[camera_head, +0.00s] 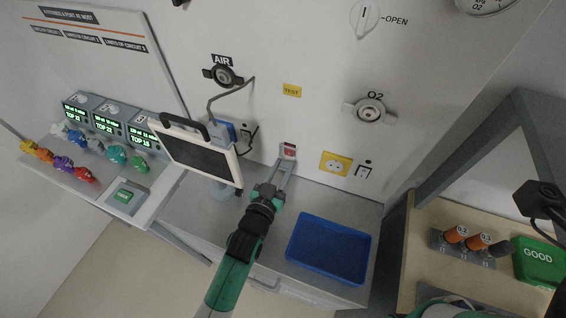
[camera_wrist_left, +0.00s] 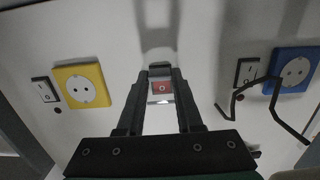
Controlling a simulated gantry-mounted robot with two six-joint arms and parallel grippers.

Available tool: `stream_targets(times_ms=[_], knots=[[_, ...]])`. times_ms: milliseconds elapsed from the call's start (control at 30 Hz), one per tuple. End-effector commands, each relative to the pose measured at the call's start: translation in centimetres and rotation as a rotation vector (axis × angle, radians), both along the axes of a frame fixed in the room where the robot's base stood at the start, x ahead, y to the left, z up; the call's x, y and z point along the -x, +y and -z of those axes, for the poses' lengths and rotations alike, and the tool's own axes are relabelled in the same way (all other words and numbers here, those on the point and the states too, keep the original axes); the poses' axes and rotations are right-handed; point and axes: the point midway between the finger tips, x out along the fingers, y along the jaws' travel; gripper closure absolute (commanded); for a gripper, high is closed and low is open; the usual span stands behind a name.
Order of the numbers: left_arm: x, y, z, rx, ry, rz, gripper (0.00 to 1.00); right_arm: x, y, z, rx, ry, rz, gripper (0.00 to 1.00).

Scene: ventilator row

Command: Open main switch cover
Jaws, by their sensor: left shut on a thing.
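The main switch (camera_head: 289,149) is a small red switch in a pale housing low on the wall panel. In the left wrist view the red switch (camera_wrist_left: 162,87) shows between the fingers, with a clear or pale cover edge around it. My left gripper (camera_head: 283,168) reaches up to it from below. In the left wrist view its fingers (camera_wrist_left: 160,72) are closed in around the cover, and the gripper is shut on it. The fingers hide the sides of the cover, and I cannot tell how far it is lifted. My right gripper does not show.
A yellow socket (camera_head: 335,164) with a rocker switch is right of the main switch. A tilted screen with a black handle (camera_head: 200,152) stands to the left. A blue tray (camera_head: 329,249) lies on the counter. A shelf with a green GOOD bin (camera_head: 539,262) is at right.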

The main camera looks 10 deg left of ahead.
Motion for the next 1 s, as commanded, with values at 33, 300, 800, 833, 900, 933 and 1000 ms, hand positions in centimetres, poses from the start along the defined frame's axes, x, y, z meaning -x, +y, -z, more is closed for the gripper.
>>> stream_targets(times_ms=[33, 300, 800, 833, 900, 933, 1000], knots=[[0.2, 0.0, -1.1, -0.006, 0.029, 0.0, 1.0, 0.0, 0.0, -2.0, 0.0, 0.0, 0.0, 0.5], [1.0, 0.2, -2.2, -0.05, 0.222, 0.0, 1.0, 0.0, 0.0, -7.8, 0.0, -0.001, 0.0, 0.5], [1.8, 0.4, -2.8, -0.114, 0.49, 0.0, 1.0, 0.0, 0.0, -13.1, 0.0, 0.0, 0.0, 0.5], [1.8, 0.4, -2.8, -0.116, 0.498, 0.0, 1.0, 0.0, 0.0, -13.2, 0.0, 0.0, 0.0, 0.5], [1.9, 0.4, -2.8, -0.119, 0.508, 0.0, 1.0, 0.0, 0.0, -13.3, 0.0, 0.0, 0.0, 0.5], [1.9, 0.4, -2.8, -0.12, 0.512, 0.0, 1.0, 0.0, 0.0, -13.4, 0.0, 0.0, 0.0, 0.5], [1.9, 0.4, -2.8, -0.121, 0.517, 0.0, 1.0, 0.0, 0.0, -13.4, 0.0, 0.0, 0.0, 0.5]])
